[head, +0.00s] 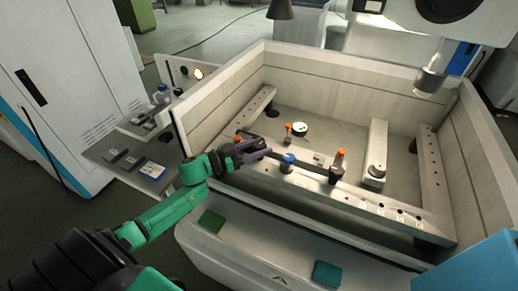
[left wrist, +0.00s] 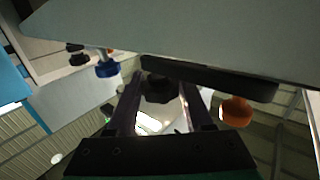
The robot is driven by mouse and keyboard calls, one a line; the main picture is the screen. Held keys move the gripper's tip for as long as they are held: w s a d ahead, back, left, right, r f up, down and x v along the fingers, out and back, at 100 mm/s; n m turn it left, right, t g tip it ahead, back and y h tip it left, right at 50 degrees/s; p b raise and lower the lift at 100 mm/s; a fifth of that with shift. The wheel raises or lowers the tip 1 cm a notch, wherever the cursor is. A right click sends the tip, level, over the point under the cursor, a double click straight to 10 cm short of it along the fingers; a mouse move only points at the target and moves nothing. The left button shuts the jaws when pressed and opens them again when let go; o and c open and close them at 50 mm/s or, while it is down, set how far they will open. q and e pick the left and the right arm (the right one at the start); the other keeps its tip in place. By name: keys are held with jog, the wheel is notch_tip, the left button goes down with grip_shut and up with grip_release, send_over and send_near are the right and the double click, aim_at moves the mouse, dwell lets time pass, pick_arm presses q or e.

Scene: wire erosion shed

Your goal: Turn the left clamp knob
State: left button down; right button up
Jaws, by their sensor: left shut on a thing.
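My left gripper (head: 256,150) reaches in over the left part of the front rail (head: 365,198) of the machine tank. In the left wrist view, the gripper (left wrist: 158,105) has its two fingers on either side of a dark knob (left wrist: 157,88), shut on it. This left clamp knob sits under a long dark clamp bar (left wrist: 210,78) in that view. In the head view the gripper hides the knob. A blue knob (head: 288,158) stands just right of the gripper, and an orange knob (head: 238,139) shows behind it. My right gripper is not in view.
A second clamp with an orange top (head: 340,155) stands further right on the rail. A round white dish (head: 300,128) lies inside the tank. The tank's left wall (head: 215,105) rises beside my arm. A side shelf (head: 120,158) holds small items.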

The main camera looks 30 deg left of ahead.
pick_arm(q)
jog(key=shift+f+m+g+h+b, duration=0.3)
jog(key=shift+m+g+h+b, duration=0.1)
jog(key=shift+m+h+b, duration=0.1)
jog(key=shift+r+m+g+h, duration=0.2)
jog(key=shift+m+g+h, duration=0.1)
jog(key=shift+g+h, duration=0.15)
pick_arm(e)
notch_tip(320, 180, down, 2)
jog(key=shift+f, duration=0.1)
pick_arm(q)
jog(key=shift+c, duration=1.4)
grip_release()
jog(key=shift+r, duration=0.1)
jog(key=shift+s+r, duration=0.1)
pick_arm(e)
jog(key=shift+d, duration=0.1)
